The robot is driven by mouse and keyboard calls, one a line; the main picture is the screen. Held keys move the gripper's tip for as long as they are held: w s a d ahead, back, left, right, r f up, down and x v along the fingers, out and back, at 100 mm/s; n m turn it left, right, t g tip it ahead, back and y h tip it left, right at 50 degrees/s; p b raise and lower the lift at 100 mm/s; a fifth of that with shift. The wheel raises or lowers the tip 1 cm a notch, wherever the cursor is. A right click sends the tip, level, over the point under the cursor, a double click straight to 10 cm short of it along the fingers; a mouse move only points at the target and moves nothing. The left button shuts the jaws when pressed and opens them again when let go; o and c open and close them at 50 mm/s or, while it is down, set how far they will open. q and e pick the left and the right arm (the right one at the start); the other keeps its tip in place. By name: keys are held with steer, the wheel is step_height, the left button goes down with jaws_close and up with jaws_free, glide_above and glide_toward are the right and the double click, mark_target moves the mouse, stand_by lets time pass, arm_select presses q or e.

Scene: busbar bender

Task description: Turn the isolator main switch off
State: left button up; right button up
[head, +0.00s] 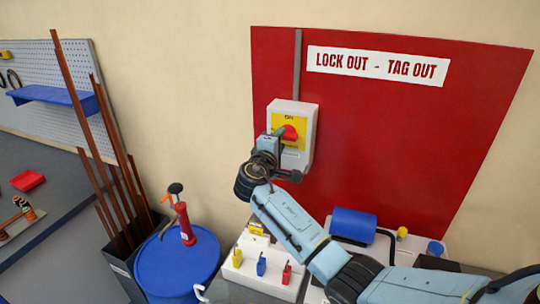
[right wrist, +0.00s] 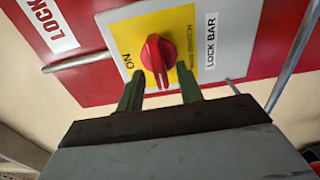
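The isolator main switch is a pale grey box (head: 304,114) on the red lock-out board, with a yellow plate and a red rotary knob (head: 290,132). ON is printed above the knob. In the right wrist view the red knob (right wrist: 158,52) shows whole, its bar pointing down the picture toward my gripper, with ON to its left. My right gripper (head: 272,143) is at the front of the switch. In the right wrist view its green fingers (right wrist: 161,88) are apart, one on each side of the knob's near end; contact cannot be told. My left gripper is not in view.
A red board (head: 390,120) reads LOCK OUT - TAG OUT. Below are a lock station (head: 262,268) with coloured padlocks, a blue roll (head: 353,224), a blue drum (head: 180,265) with a red tool, and copper bars (head: 80,110) leaning at the left. A thin conduit runs above the switch.

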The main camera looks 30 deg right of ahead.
steer(key=b+v, duration=0.2)
steer(key=v, duration=1)
steer(key=shift+d, duration=0.1)
